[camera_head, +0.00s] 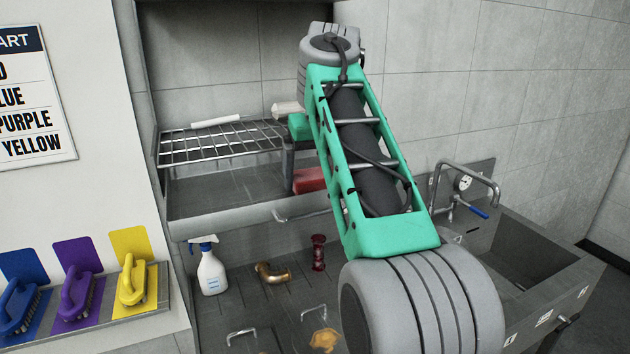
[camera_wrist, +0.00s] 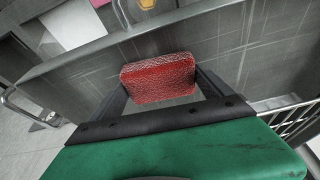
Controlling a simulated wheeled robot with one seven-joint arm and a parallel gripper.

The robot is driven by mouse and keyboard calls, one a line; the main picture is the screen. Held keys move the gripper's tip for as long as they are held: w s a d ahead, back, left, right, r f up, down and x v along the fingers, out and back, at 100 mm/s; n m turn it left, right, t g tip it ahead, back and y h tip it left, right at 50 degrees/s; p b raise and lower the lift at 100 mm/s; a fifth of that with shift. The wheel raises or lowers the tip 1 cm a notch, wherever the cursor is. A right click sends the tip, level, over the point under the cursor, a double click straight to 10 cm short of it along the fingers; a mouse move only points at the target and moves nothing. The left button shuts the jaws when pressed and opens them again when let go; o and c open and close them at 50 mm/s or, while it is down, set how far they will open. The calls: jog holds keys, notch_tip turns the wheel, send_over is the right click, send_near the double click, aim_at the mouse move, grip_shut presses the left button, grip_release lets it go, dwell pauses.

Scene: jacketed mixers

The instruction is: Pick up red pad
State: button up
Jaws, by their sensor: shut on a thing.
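The red pad (camera_wrist: 158,78) is a rough, block-shaped scrubbing pad. In the wrist view it sits between the two dark fingers of my gripper (camera_wrist: 160,88), which is shut on it. In the head view the red pad (camera_head: 309,180) shows below the wire rack, partly hidden by my arm. My gripper (camera_head: 289,172) points down there, with one dark finger visible at the pad's left side. I cannot tell whether the pad touches the grey surface under it.
A wire rack (camera_head: 220,142) with a white bar (camera_head: 215,122) lies left of my gripper. Below are a spray bottle (camera_head: 211,270), a brass elbow (camera_head: 272,273) and a dark red fitting (camera_head: 318,252). Blue, purple and yellow brushes (camera_head: 132,281) stand left; a sink (camera_head: 530,250) is right.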

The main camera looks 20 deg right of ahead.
aim_at(315, 174)
jog(key=c, duration=0.4)
jog(key=shift+o, duration=0.2)
notch_tip(315, 174, up, 10)
jog(key=p, duration=0.4)
jog(key=shift+p, duration=0.35)
jog(key=o, duration=0.8)
jog(key=c, duration=0.7)
jog(key=shift+o, duration=0.2)
jog(key=shift+a, duration=0.1)
